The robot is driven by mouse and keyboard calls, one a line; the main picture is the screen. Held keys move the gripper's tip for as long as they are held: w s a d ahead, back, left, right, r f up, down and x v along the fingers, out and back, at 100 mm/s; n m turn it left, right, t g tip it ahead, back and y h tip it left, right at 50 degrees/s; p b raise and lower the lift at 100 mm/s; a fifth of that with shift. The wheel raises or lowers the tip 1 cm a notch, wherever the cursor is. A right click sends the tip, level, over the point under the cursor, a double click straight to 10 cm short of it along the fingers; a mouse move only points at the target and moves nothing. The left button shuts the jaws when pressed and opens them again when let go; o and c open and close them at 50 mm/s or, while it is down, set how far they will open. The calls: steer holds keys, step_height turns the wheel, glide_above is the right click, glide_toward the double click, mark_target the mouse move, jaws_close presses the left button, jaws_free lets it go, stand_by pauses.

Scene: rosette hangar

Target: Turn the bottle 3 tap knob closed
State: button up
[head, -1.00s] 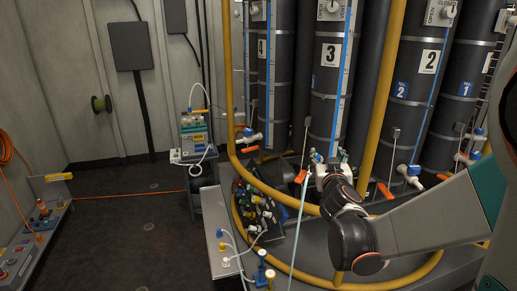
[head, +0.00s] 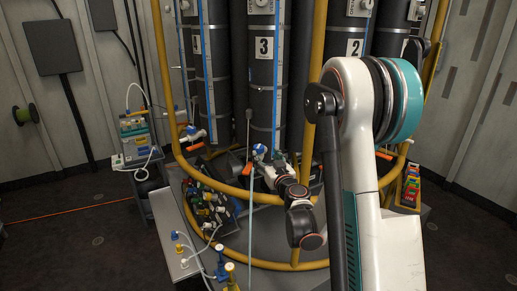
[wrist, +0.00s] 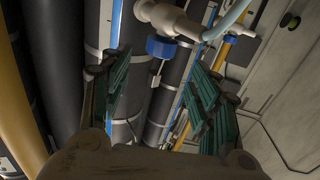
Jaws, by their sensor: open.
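Bottle 3 (head: 263,85) is a tall dark cylinder with a "3" label in the middle of the head view. Its tap (wrist: 168,20) is pale with a blue knob (wrist: 160,47), seen at the top of the wrist view. The blue knob is small in the head view (head: 259,150). My gripper (head: 264,162) is at the foot of bottle 3, close to the tap. In the wrist view my gripper (wrist: 158,62) is open, its green-padded fingers on either side of the knob. I cannot tell whether they touch it. The wrist hides part of the tap in the head view.
Yellow pipes (head: 310,150) run upright and curve around the bottles near my arm. Bottle 2 (head: 350,80) stands to the right. A pale blue hose (head: 251,225) hangs in front of the tap. A bench (head: 178,235) with small valves is at the front left.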

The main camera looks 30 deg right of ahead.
mark_target(260, 149)
steer(key=w, duration=0.3)
steer(key=w+d+b, duration=0.1)
steer(key=w, duration=0.5)
steer(key=shift+w+d+b, duration=0.1)
steer(key=shift+d+b, duration=0.15)
steer(key=shift+b, duration=0.1)
steer(key=c, duration=1.1)
